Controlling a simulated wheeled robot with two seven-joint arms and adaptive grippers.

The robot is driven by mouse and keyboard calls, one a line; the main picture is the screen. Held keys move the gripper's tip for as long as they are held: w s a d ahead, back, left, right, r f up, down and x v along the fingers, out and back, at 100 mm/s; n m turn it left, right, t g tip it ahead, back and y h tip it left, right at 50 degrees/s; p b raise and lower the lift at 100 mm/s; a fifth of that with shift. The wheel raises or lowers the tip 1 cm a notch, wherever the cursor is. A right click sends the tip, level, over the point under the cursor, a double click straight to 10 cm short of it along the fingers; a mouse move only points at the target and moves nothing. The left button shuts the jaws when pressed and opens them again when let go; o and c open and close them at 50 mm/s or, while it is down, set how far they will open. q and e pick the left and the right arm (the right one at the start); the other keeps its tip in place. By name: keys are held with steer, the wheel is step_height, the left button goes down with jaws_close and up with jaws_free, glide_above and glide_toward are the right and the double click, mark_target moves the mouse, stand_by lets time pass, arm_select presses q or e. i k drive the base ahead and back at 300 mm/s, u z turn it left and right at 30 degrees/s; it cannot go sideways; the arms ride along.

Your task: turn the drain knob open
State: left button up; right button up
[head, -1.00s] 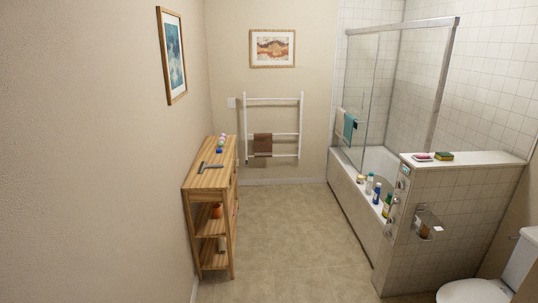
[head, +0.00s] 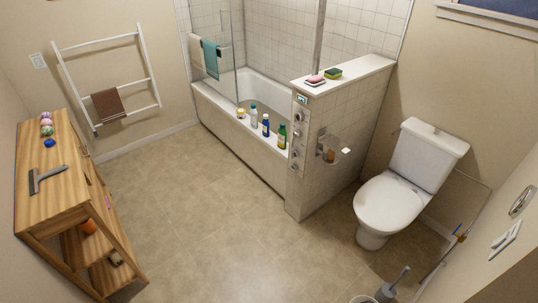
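A column of several metal knobs (head: 295,153) sits on the narrow tiled end face of the half wall at the near end of the bathtub. A small display (head: 301,99) is above them. I cannot tell which knob is the drain knob or how it is turned. The bathtub (head: 262,92) stands behind the glass screen, and water seems to be in it. Neither of my grippers is in view.
Several bottles (head: 266,126) stand on the tub's rim. Sponges lie on the half wall's ledge (head: 362,70). A toilet (head: 390,205) stands right of the half wall. A wooden shelf (head: 62,185) stands at the left. The floor (head: 205,200) between is clear.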

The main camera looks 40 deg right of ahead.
mark_target(294, 167)
steer(key=z, duration=1.15)
steer(key=i, duration=0.4)
steer(key=u, duration=1.05)
steer(key=i, duration=1.3)
steer(key=z, duration=0.65)
steer(key=i, duration=0.6)
steer(key=z, duration=0.75)
